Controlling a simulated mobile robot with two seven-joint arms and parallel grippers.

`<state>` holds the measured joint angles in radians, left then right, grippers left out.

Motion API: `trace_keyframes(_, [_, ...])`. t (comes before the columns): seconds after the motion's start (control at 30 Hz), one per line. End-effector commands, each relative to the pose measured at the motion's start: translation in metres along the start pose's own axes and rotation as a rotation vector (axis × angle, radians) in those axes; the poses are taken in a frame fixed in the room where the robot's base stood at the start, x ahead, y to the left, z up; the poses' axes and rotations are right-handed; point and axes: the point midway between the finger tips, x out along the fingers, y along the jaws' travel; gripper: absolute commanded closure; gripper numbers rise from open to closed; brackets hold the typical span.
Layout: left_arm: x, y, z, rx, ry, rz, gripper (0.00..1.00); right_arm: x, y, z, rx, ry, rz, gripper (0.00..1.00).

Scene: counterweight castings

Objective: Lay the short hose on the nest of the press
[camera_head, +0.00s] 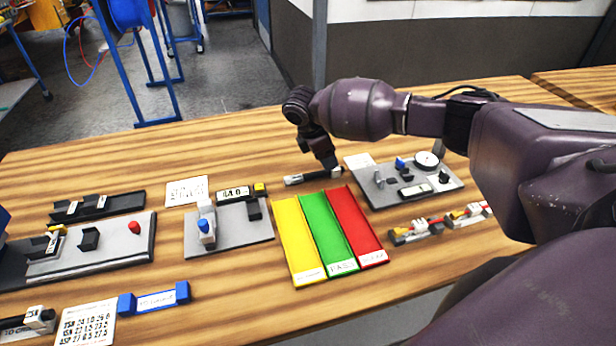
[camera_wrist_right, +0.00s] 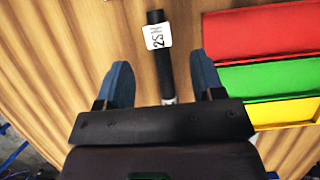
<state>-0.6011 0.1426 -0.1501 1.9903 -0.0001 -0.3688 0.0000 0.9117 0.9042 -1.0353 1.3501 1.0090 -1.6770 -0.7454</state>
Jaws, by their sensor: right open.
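A black hose (camera_head: 313,177) with a light end and a white tag lies on the wooden table behind the coloured trays. In the right wrist view the hose (camera_wrist_right: 166,70) lies between the two blue fingers of my right gripper (camera_wrist_right: 161,76), which is open with a gap on both sides. In the head view my right gripper (camera_head: 327,163) is low over the hose and hides part of it. A grey plate with a red button (camera_head: 134,227) and a black block (camera_head: 89,238) sits at the left. I cannot tell for sure which fixture is the press. My left gripper is out of view.
Yellow (camera_head: 298,240), green (camera_head: 327,232) and red (camera_head: 357,225) trays lie in front of the hose. A plate with a dial (camera_head: 427,160) is to the right. A grey fixture with a blue-topped post (camera_head: 206,225) stands left of the trays.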

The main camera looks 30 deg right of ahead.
Motion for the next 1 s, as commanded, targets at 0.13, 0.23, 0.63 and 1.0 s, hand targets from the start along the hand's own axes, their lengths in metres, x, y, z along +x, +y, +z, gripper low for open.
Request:
trace_keyframes(0.13, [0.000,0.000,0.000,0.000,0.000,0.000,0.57,0.018,0.000,0.000,0.000,-0.002,-0.003,0.38])
trace_keyframes(0.23, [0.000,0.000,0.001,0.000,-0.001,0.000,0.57,0.032,0.001,-0.001,-0.001,-0.001,-0.002,0.38])
trace_keyframes(0.63, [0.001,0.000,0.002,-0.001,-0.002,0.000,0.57,0.051,0.001,-0.001,-0.001,0.000,0.000,0.38])
trace_keyframes(1.0, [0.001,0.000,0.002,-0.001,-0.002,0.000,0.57,0.050,0.001,-0.001,-0.001,0.000,0.000,0.86])
